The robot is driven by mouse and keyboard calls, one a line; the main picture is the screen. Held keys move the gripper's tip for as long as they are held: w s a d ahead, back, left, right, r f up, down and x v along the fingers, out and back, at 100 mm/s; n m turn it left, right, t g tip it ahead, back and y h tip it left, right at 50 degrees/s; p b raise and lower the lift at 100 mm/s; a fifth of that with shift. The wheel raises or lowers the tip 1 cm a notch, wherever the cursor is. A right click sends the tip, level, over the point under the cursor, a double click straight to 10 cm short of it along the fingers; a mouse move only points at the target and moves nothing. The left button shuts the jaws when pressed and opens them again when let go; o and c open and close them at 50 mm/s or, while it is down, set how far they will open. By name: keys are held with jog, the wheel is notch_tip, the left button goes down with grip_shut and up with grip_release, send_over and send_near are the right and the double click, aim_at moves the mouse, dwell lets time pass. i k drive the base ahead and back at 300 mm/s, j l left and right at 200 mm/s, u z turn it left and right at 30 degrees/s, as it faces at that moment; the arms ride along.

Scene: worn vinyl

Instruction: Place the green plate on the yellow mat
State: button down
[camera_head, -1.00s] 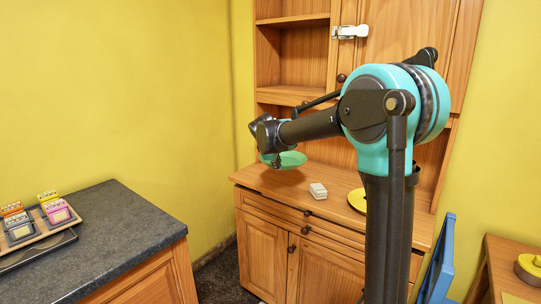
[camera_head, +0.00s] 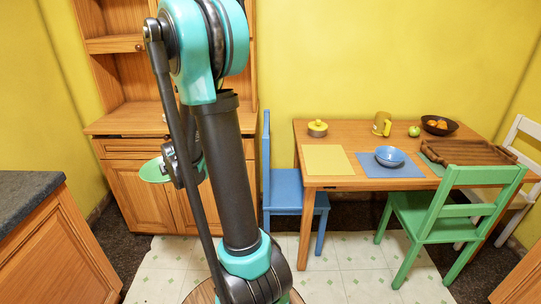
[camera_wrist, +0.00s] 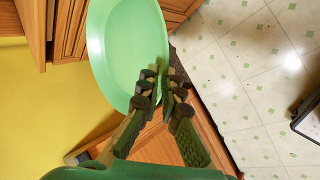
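The green plate (camera_wrist: 125,42) is held at its rim by my gripper (camera_wrist: 160,92), whose two fingers are closed on it in the wrist view. In the head view the plate (camera_head: 155,170) is in the air in front of the wooden cabinet, left of my arm. My arm hides part of the gripper there. The yellow mat (camera_head: 326,160) lies bare on the near left part of the wooden table, well to the right of the plate.
On the table (camera_head: 350,132), a blue bowl (camera_head: 390,155) sits on a blue mat (camera_head: 385,171) beside the yellow mat. A yellow-lidded pot (camera_head: 317,128) stands behind the yellow mat. A blue chair (camera_head: 285,190) and a green chair (camera_head: 440,212) flank the table. Tiled floor (camera_head: 335,250) lies open in front.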

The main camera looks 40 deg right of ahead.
aim_at(326, 158)
jog(key=k+l+z, duration=0.15)
jog(key=k+z, duration=0.35)
jog(key=i+z, duration=0.15)
jog(key=z, duration=0.3)
jog(key=i+j+z, duration=0.1)
jog(key=z, duration=0.3)
jog(key=i+j+z, duration=0.1)
jog(key=z, duration=0.35)
